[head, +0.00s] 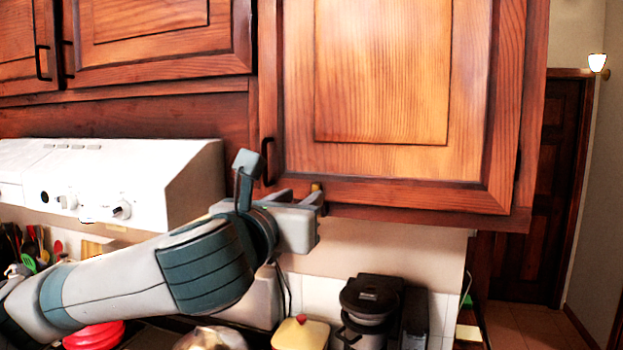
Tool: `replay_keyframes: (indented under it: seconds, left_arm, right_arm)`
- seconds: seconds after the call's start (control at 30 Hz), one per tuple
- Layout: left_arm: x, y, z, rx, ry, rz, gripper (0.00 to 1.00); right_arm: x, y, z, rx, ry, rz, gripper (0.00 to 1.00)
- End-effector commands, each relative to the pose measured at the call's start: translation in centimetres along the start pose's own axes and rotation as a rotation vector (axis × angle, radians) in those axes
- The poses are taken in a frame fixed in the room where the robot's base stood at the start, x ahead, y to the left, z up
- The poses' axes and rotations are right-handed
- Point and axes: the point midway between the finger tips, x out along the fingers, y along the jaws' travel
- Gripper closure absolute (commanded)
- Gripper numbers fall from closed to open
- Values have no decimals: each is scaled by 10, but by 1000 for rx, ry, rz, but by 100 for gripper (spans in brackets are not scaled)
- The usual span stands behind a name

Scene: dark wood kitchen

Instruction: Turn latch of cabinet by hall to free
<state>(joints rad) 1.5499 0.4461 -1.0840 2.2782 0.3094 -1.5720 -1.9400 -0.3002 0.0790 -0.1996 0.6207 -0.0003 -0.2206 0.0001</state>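The cabinet by the hall (381,78) is the large wooden wall cabinet at the right, and its door is shut. A small brass-yellow piece, seemingly the latch (316,187), shows at the door's lower edge. The latch piece shows right by the tip of the right-hand finger. I cannot tell whether they touch, and the latch's lower part is hidden. My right gripper is not in view.
A black door handle (267,162) is close to my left wrist. A white range hood (150,185) is at the left. The hall with a dark door (540,200) opens at the right.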

Motion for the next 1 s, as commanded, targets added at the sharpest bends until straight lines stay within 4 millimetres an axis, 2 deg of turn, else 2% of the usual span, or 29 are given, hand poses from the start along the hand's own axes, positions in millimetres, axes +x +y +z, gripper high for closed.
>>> replay_keyframes:
  seconds: [0.03,0.2,0.4,0.83,0.87,0.9,1.0]
  left_arm:
    - [10,0,3,0,5,2,68]
    - [38,0,2,0,4,1,68]
    - [60,0,1,0,3,0,68]
    - [67,0,0,1,0,0,68]
    - [67,0,0,1,0,0,70]
    - [67,0,0,1,0,0,80]
    - [67,0,0,1,0,0,100]
  right_arm:
    - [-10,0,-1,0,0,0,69]
    - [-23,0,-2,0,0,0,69]
    - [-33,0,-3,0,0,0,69]
    - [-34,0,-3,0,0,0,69]
    - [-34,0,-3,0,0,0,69]
    - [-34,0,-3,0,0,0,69]
    - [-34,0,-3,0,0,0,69]
